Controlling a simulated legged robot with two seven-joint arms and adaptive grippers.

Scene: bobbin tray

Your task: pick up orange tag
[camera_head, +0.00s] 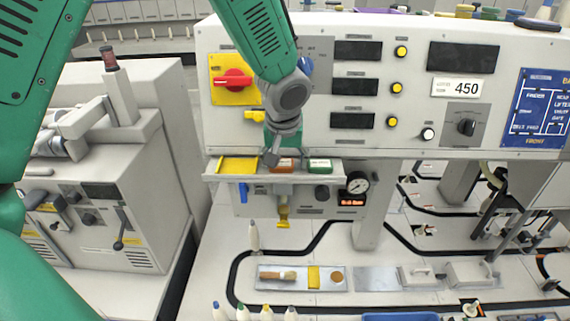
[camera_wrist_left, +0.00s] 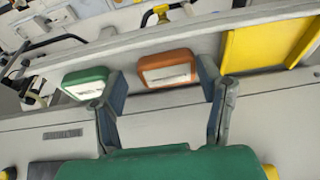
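The orange tag (camera_head: 284,164) is a small rounded block with a white label, on the narrow shelf (camera_head: 210,178) below the control panel. In the left wrist view the orange tag (camera_wrist_left: 167,70) shows just beyond and between my left fingers. My left gripper (camera_head: 271,158) comes down from above in front of the panel, its fingers near the orange tag. In the left wrist view the left gripper (camera_wrist_left: 160,88) is open, fingers wide apart, with nothing between them. Whether a finger touches the tag I cannot tell. My right gripper is not in view.
A green tag (camera_head: 319,165) sits right of the orange one, and a yellow plate (camera_head: 239,165) lies to its left. The panel's red knob (camera_head: 233,80) is close to my arm.

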